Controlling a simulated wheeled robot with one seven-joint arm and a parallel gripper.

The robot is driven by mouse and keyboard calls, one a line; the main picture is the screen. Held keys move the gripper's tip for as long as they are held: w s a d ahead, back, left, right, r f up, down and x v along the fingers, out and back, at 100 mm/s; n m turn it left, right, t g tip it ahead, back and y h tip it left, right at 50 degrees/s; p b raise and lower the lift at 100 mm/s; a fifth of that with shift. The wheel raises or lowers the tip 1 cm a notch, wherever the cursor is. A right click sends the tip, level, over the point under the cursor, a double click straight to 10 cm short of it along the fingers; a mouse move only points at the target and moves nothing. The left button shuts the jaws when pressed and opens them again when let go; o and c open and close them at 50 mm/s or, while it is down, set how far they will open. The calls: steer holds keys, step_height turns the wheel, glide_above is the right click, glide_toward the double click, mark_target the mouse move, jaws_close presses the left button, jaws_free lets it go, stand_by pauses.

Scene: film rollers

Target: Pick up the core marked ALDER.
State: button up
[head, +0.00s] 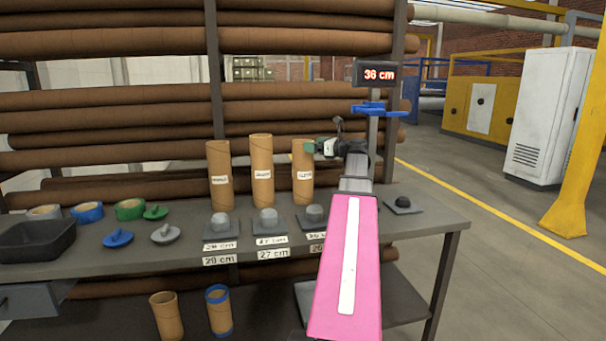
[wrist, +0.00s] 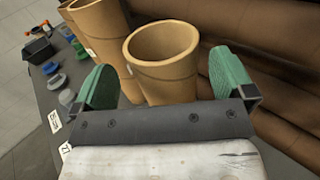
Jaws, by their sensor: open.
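Three upright brown cardboard cores stand in a row on the grey table: a left core (head: 219,160), a middle core (head: 262,155) and a right core (head: 301,190). Each has a white label, too small for me to read surely, so I cannot confirm which is ALDER. My gripper (head: 312,147) is at the top of the right core. In the wrist view my gripper (wrist: 165,80) is open, with one green pad on each side of the right core (wrist: 165,75) and gaps between. It holds nothing. I cannot tell how far the pads reach past the rim.
Grey pegged bases (head: 220,228) with length cards line the table front. A black bin (head: 38,240), tape rolls (head: 130,209) and flanged caps (head: 118,238) lie left. A post with a "36 cm" display (head: 379,74) stands behind my arm. Long brown rolls fill the rack behind.

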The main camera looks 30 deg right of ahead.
steer(key=x, duration=0.5)
steer(key=c, duration=1.1)
steer(key=shift+r, duration=0.1)
